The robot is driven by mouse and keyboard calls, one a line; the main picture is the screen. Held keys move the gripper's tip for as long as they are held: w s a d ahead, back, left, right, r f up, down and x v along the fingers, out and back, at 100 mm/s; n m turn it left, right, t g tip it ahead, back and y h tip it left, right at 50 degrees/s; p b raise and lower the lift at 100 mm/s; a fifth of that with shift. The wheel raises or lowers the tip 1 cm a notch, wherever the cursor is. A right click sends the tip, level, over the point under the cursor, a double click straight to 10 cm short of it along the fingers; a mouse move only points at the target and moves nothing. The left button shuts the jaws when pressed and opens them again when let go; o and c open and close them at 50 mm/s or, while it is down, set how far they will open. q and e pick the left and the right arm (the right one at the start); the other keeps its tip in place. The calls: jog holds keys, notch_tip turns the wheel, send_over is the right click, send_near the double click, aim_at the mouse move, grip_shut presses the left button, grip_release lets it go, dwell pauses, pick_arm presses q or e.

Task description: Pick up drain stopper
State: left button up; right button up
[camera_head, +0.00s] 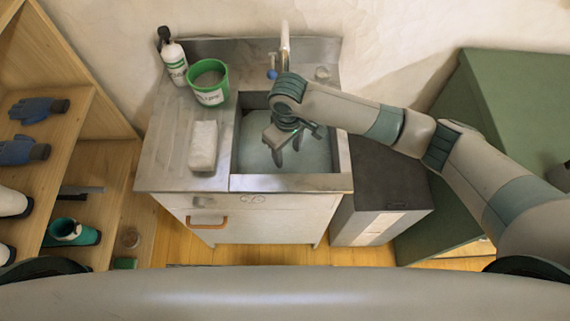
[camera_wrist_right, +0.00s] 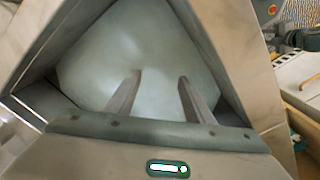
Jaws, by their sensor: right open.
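My right gripper (camera_head: 287,155) reaches down into the sink basin (camera_head: 342,155). Its two fingers are apart with nothing between them, as the right wrist view (camera_wrist_right: 160,78) also shows. Below them is pale, cloudy water (camera_head: 310,155), which fills the wrist view's middle (camera_wrist_right: 150,50). No drain stopper can be made out in the basin; the water and my gripper hide its floor. A small round grey object (camera_head: 322,73) sits on the sink's back right corner; I cannot tell if it is the stopper. My left gripper is not in view.
The tap (camera_head: 284,50) with a blue part stands behind the basin. A green tub (camera_head: 209,83), a white bottle (camera_head: 174,60) and a pale block (camera_head: 203,146) stand on the left drainboard. Basin walls surround my gripper. Wooden shelves (camera_head: 75,120) are left, a green cabinet (camera_head: 520,95) right.

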aim_at(285, 163)
jog(key=shift+f, duration=0.1)
jog(key=shift+s+a+f+p, duration=0.1)
jog(key=shift+a+f+p, duration=0.05)
jog(key=shift+f+p, duration=0.3)
notch_tip(285, 163, down, 3)
jog(key=shift+s+a+f+p, duration=0.1)
jog(key=shift+a+p, duration=0.05)
jog(key=shift+p, duration=0.35)
jog(key=shift+f, duration=0.5)
grip_shut()
